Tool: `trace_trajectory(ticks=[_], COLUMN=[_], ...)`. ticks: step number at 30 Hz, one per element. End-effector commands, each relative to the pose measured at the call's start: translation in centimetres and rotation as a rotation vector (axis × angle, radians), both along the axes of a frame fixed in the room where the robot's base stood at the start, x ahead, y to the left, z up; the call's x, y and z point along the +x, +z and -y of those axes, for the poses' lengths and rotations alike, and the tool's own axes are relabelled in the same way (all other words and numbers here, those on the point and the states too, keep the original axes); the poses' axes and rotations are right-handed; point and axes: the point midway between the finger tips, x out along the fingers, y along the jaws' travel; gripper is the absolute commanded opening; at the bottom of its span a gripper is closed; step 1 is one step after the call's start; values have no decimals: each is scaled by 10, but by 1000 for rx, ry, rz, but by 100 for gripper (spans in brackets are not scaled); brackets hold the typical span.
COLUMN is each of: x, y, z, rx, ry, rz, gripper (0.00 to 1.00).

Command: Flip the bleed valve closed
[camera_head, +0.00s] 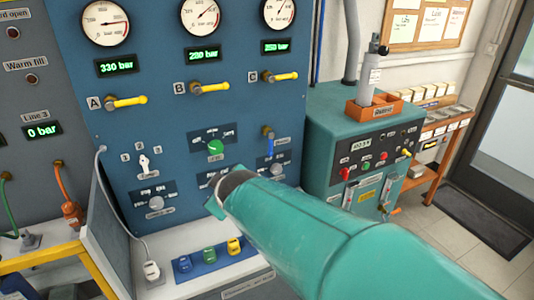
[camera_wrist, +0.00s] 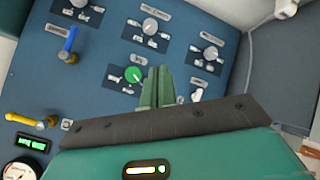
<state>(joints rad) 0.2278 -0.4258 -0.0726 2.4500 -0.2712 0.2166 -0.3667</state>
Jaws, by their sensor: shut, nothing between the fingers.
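A blue lever (camera_head: 269,145) on the blue test panel (camera_head: 75,85) looks like the bleed valve; its small label is too blurred to read. Its handle hangs down from a brass-coloured pivot. In the wrist view, which is turned roughly upside down, the lever (camera_wrist: 69,43) is at the upper left. My gripper (camera_head: 212,207) is in front of the lower panel, below and left of the lever.
Yellow levers A (camera_head: 127,101), B (camera_head: 211,87) and C (camera_head: 281,76) stick out under the gauges. A teal cabinet (camera_head: 335,130) stands right of the panel. A bench with coloured connectors (camera_head: 209,255) lies below.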

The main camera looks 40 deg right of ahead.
Motion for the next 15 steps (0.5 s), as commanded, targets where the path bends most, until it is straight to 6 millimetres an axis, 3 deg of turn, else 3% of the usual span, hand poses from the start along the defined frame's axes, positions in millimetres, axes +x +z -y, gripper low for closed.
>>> trace_trajectory(ticks=[1,7,12,15], x=[14,51,56,51], y=[-5,-14,-33,-44], z=[26,106,157,175], rx=[-82,-442,-725,-858], ry=[21,179,325,399], rz=[25,145,232,287], gripper=[0,0,0,0])
